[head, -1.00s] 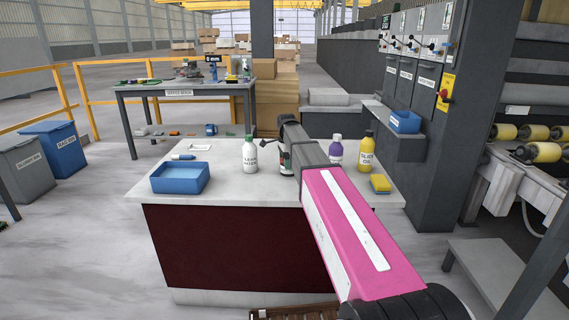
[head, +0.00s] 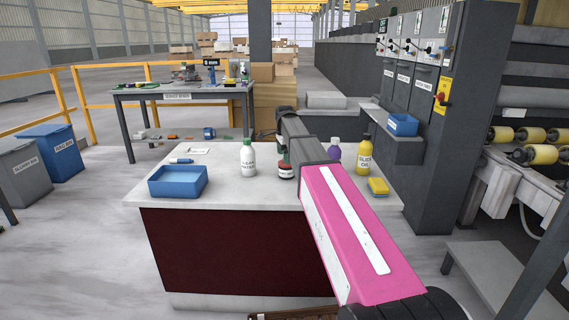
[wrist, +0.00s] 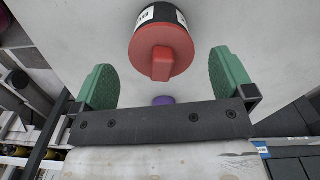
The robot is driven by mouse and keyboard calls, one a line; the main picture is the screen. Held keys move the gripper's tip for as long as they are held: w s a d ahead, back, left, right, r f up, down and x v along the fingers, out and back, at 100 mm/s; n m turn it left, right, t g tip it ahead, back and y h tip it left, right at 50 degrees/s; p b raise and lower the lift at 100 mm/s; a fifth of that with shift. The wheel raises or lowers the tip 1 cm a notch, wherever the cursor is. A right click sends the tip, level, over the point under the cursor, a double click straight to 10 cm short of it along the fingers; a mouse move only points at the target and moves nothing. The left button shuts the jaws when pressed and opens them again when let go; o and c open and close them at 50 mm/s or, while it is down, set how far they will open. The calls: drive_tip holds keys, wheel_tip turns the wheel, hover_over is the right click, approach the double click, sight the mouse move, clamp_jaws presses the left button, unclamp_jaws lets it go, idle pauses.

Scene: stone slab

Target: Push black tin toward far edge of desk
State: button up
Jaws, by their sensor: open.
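The black tin (head: 286,170) stands upright on the desk (head: 235,194), right of the white bottle and partly covered by my arm in the head view. The wrist view looks onto its red lid with a raised knob (wrist: 162,45); its dark body (wrist: 158,14) has a white label. My gripper (wrist: 165,78) is open, its green fingers spread wide on either side of the lid in that picture. Nothing is between them in their grip, and I see no contact with the tin. In the head view my arm hides most of the gripper.
A blue tray (head: 178,182) stands at the desk's left. A white bottle (head: 248,160) is left of the tin. A purple bottle (head: 335,150), a yellow bottle (head: 364,157) and a yellow sponge (head: 378,187) are to the right. The front middle of the desk is clear.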

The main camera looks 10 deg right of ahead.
wheel_tip(320, 180, up, 6)
idle(0.4)
drive_tip(key=shift+s, duration=0.1)
